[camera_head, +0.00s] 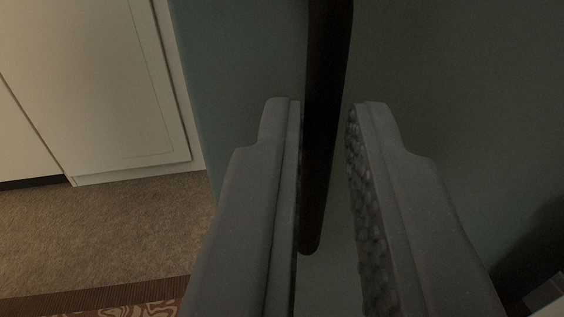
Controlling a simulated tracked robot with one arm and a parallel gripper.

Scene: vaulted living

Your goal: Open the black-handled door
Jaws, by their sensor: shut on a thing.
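The black handle (328,45) is a long upright bar that leans slightly in the picture. It stands in front of the dark green door (440,80). My gripper (325,105) has its two grey fingers on either side of the bar and is shut on it. The left finger lies against the bar, while a narrow gap seems to show beside the right finger. The bar's lower end shows between the fingers. The door's left edge is in view at the left. Its hinges are hidden, and I cannot tell how far it stands open.
White panelled cabinets (100,80) stand to the left, past the door's edge. Brown carpet (130,225) lies below them, with a patterned rug (130,305) at the lower left. A dark object, partly cut off, shows at the lower right (540,250).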

